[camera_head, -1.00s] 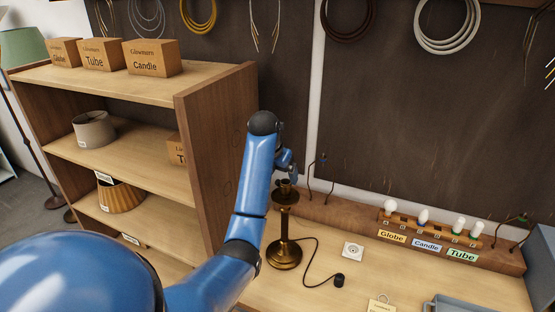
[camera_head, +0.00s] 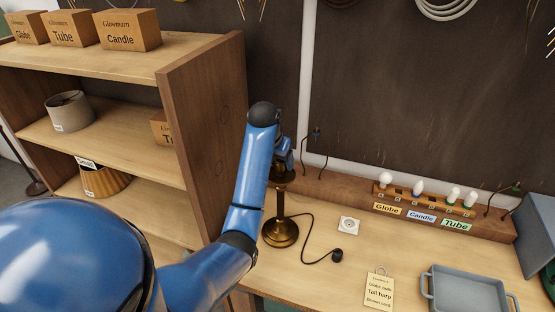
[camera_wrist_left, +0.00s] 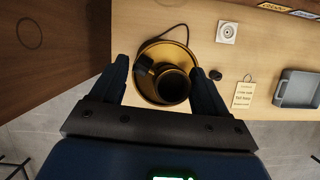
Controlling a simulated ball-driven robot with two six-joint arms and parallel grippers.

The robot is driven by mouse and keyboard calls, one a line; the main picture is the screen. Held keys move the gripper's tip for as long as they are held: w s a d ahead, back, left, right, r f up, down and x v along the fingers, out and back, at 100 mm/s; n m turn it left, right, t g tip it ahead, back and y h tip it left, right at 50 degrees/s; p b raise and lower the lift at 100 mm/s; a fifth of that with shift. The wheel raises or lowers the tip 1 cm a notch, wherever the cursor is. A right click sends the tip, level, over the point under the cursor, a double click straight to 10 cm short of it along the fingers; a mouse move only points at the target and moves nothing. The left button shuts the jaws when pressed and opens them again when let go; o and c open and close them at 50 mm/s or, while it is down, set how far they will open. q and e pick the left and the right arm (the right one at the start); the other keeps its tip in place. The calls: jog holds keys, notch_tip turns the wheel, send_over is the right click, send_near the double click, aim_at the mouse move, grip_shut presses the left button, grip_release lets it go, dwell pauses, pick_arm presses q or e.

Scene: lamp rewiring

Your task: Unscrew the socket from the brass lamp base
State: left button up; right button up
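The brass lamp base (camera_head: 280,232) stands upright on the bench. Its round foot (camera_wrist_left: 150,97) shows from above in the left wrist view. The socket (camera_wrist_left: 173,84) is a dark, open-topped cup at the lamp's top, with a small dark part beside it. In the head view my arm and gripper largely hide it. My left gripper (camera_head: 284,160) is at the lamp's top. In the left wrist view its fingers (camera_wrist_left: 160,72) are spread wide on either side of the socket, with a visible gap at least on the left. My right gripper is not in view.
A wall outlet plate (camera_head: 349,225), a tag card (camera_head: 379,290) and a grey tray (camera_head: 465,290) lie to the right. A bulb rack (camera_head: 425,208) stands behind. A wooden shelf (camera_head: 205,140) rises close on the left.

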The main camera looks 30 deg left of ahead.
pick_arm(q)
jog(key=shift+s+a, duration=0.1)
jog(key=c, duration=0.5)
jog(key=o, duration=0.4)
jog(key=shift+c, duration=0.2)
jog(key=c, duration=0.4)
jog(key=o, duration=1)
jog(key=shift+o, duration=0.4)
jog(key=shift+r, duration=0.1)
